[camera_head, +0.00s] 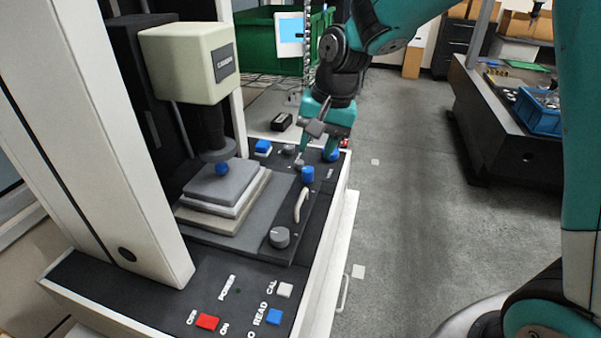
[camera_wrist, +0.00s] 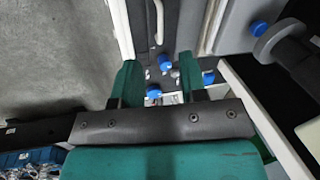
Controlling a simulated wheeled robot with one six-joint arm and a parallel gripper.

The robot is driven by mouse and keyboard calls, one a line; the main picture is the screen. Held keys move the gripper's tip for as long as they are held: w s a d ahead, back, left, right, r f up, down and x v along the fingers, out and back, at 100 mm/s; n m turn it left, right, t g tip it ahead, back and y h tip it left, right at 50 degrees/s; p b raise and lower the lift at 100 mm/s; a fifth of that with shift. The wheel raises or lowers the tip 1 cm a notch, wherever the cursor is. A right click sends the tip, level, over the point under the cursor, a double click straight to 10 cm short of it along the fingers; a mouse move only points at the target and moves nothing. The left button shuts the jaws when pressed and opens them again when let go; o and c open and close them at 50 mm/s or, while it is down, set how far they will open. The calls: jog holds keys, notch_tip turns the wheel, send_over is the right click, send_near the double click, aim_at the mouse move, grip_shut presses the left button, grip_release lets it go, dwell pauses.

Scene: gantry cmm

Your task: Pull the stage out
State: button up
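The stage (camera_head: 252,215) is a dark slab carrying a stack of grey and beige plates (camera_head: 222,187) under the measuring head. A pale curved handle (camera_head: 301,205) stands on its right side. The handle also shows at the top of the wrist view (camera_wrist: 159,22). My gripper (camera_head: 318,150) is over the far right end of the machine's panel, beyond the handle and apart from it. In the wrist view my gripper (camera_wrist: 158,68) has its two teal fingers spread. Blue knobs (camera_wrist: 165,62) show between them, and I see nothing held.
A cream measuring head (camera_head: 190,60) with a blue-tipped probe (camera_head: 222,168) hangs over the plates. A blue knob (camera_head: 308,175) and a grey knob (camera_head: 279,237) flank the handle. A red button (camera_head: 207,321) is on the front panel. Grey floor (camera_head: 400,220) to the right is clear.

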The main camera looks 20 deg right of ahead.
aim_at(302, 198)
jog(key=w+f+p, duration=0.2)
jog(key=f, duration=0.3)
jog(key=w+f+m+p, duration=0.1)
jog(key=f, duration=0.5)
jog(key=w+f+m+p, duration=0.1)
jog(key=w+f+p, duration=0.1)
jog(key=f, duration=0.4)
jog(key=shift+w+a+f+p, duration=0.25)
jog(key=shift+w+a+p, duration=0.05)
jog(key=shift+w+a, duration=0.1)
jog(key=shift+d, duration=0.1)
grip_shut()
